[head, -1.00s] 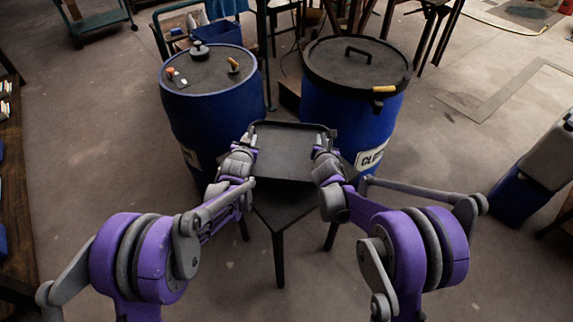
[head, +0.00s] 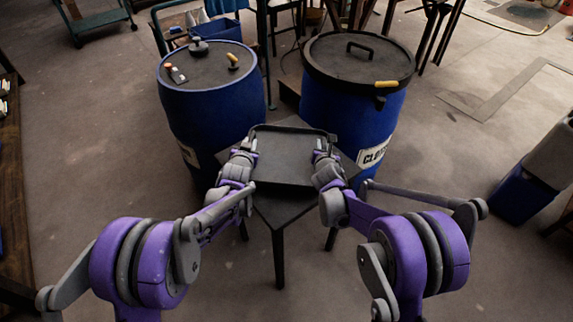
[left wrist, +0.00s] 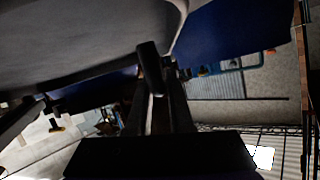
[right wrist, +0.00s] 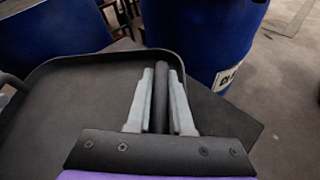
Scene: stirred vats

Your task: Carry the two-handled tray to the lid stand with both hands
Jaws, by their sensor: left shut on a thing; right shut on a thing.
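The dark two-handled tray (head: 285,165) is held level between my two grippers in the head view, over a dark stand (head: 278,212) with legs. I cannot tell whether the tray touches the stand's top. My left gripper (head: 250,142) is shut on the tray's left handle; the left wrist view shows the fingers closed around a dark bar (left wrist: 150,68). My right gripper (head: 322,150) is shut on the right handle (right wrist: 160,95), which shows between its pale fingers in the right wrist view. The tray looks empty.
Two blue vats stand just behind the tray: the left vat (head: 213,115) with small items on its lid, and the right vat (head: 345,115) with a black handled lid (head: 358,62) and a label. A blue bin (head: 525,190) is at the right.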

